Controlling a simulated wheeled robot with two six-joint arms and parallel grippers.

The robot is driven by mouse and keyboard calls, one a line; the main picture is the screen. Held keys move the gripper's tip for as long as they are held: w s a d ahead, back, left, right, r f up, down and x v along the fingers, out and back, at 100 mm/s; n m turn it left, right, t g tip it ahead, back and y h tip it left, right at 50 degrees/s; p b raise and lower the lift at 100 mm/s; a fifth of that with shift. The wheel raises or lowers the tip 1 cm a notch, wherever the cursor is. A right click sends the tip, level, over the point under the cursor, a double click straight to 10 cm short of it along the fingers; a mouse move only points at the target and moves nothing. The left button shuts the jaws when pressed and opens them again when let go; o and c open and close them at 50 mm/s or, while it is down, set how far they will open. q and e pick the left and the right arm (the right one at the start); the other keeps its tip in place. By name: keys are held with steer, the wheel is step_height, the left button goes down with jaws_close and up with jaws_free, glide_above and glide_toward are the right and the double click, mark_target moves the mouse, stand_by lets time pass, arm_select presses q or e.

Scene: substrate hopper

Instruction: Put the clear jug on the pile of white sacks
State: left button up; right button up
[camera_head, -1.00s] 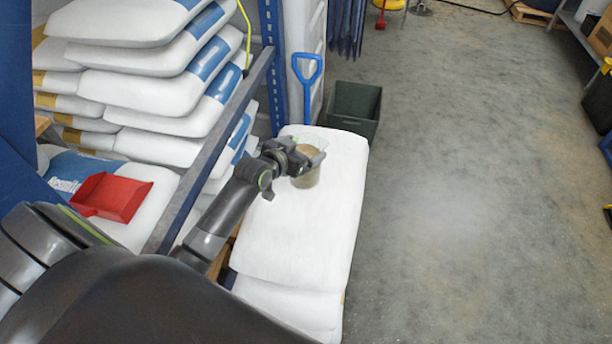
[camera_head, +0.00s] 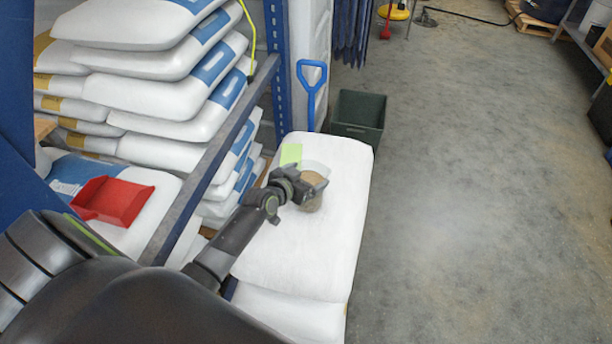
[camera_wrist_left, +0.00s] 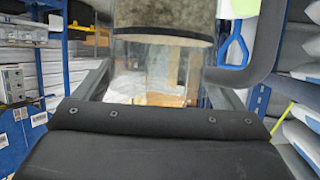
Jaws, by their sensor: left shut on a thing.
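The clear jug (camera_head: 314,190) has brown material inside and is held by my left gripper (camera_head: 308,188). It also fills the upper middle of the left wrist view (camera_wrist_left: 160,70), between the fingers. My left gripper is shut on the jug. In the head view the jug is over the far half of the top white sack of the pile (camera_head: 310,250). I cannot tell whether its base touches the sack. The gripper hides part of the jug. My right gripper is not in view.
A yellow-green label (camera_head: 291,154) lies on the sack's far left. A dark green bin (camera_head: 358,115) and a blue-handled tool (camera_head: 311,85) stand behind the pile. A rack with stacked sacks and a red scoop (camera_head: 112,201) is left. Floor on the right is clear.

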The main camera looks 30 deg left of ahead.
arm_select(q)
steer(key=o, duration=1.5)
steer(key=p+v, duration=0.1)
steer(key=v, duration=1.1)
steer(key=shift+r, duration=0.15)
